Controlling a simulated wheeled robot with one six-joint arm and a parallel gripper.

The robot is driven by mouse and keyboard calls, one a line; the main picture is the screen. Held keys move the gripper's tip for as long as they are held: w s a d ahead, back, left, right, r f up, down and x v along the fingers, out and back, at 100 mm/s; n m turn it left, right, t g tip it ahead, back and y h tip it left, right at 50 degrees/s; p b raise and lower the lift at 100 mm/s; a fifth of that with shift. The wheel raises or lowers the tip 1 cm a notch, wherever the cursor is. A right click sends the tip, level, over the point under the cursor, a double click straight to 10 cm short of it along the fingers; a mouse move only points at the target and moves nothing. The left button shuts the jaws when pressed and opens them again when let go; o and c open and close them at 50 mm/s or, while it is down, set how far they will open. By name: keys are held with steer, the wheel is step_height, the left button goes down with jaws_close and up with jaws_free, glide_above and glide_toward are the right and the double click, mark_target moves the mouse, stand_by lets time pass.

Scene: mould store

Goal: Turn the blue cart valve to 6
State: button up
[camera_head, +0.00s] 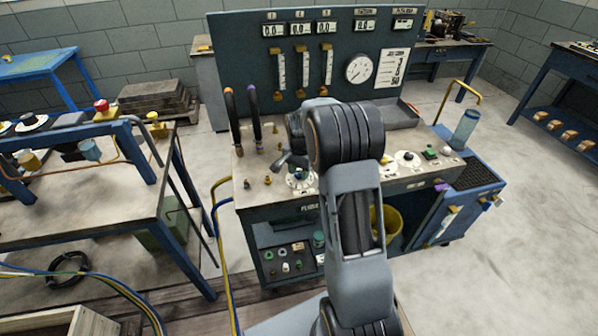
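My gripper (291,161) shows small beyond my arm, over the front-left worktop of the grey-blue test bench (281,215). A round white dial with marks (299,180) lies on the worktop just below the gripper, and the gripper partly covers it. I cannot tell whether the fingers touch it or are open. A blue-framed cart (60,232) stands at the left, with copper-coloured piping, a red knob (101,105) and a yellow fitting (153,118) near its back. No numbers on any valve can be read, and I cannot tell which part is the blue cart valve.
The upright panel (310,60) with gauges rises behind the worktop. Cables (110,283) cross at lower left. Floor at the right is clear.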

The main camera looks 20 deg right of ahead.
mark_target(299, 172)
steer(key=o, duration=0.3)
steer(key=shift+f, duration=0.1)
steer(key=shift+o, duration=0.2)
step_height(299, 172, up, 14)
stand_by(0.4)
stand_by(0.5)
steer(key=s+a+n+t, duration=0.1)
steer(key=s+a+n, duration=0.2)
steer(key=s, duration=0.4)
steer(key=s+a+n+t, duration=0.1)
steer(key=s+a+n, duration=0.3)
steer(key=s, duration=0.4)
steer(key=s+a+f+n+t+p, duration=0.1)
steer(key=s+a+n, duration=0.2)
steer(key=s, duration=0.4)
steer(key=shift+s+a+n, duration=0.2)
steer(key=shift+a+n, duration=0.2)
steer(key=shift+n, duration=0.3)
steer(key=shift+a+r+t, duration=0.25)
steer(key=shift+r+t, duration=0.05)
steer(key=shift+r, duration=0.3)
steer(key=shift+c, duration=0.3)
